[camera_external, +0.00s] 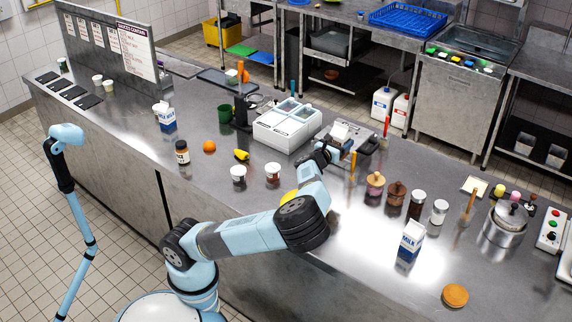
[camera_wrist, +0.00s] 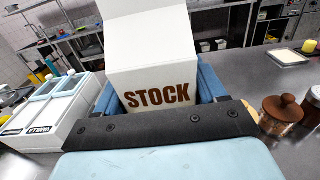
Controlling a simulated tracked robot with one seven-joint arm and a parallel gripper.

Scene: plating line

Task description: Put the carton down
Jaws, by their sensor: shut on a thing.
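A white carton marked STOCK (camera_wrist: 158,97) fills the middle of the wrist view, between the two blue fingers of my gripper (camera_wrist: 160,88). My gripper is shut on it. In the external view my gripper (camera_external: 338,146) is over the middle of the steel counter (camera_external: 330,258), and the white top of the carton (camera_external: 341,130) shows above it. The carton's lower part is hidden by my gripper, so I cannot tell whether its base touches the counter.
A white two-lidded machine (camera_external: 288,124) stands left of my gripper. To the right are wooden-topped jars (camera_external: 375,185), a dark jar (camera_external: 416,204), a white-lidded jar (camera_external: 439,212) and a milk carton (camera_external: 411,240).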

